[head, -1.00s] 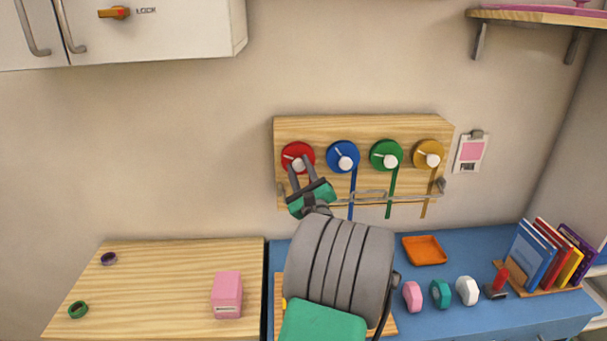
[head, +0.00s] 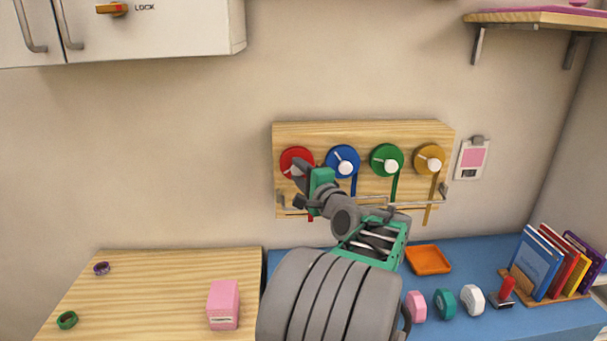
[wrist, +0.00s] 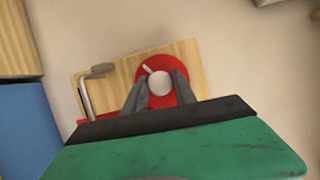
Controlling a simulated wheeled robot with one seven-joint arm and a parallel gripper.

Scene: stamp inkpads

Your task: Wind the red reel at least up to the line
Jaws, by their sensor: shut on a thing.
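The red reel (head: 291,156) is leftmost on a wooden board (head: 365,130) fixed to the wall. My gripper (head: 300,171) is at its front, partly covering it. In the wrist view, the red reel (wrist: 182,72) faces me, and its white knob (wrist: 159,83) sits between the two fingers of my gripper (wrist: 158,90), which are shut on it. A short white mark on the reel points to upper left there. A bit of red ribbon (head: 311,217) shows below my gripper; most of it is hidden.
Blue (head: 343,155), green (head: 387,153) and yellow (head: 430,152) reels with hanging ribbons stand to the right. A metal rail (head: 410,204) crosses the board's lower part. A pink card (head: 473,156) hangs beside it. An orange tray (head: 428,259) lies on the blue counter below.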

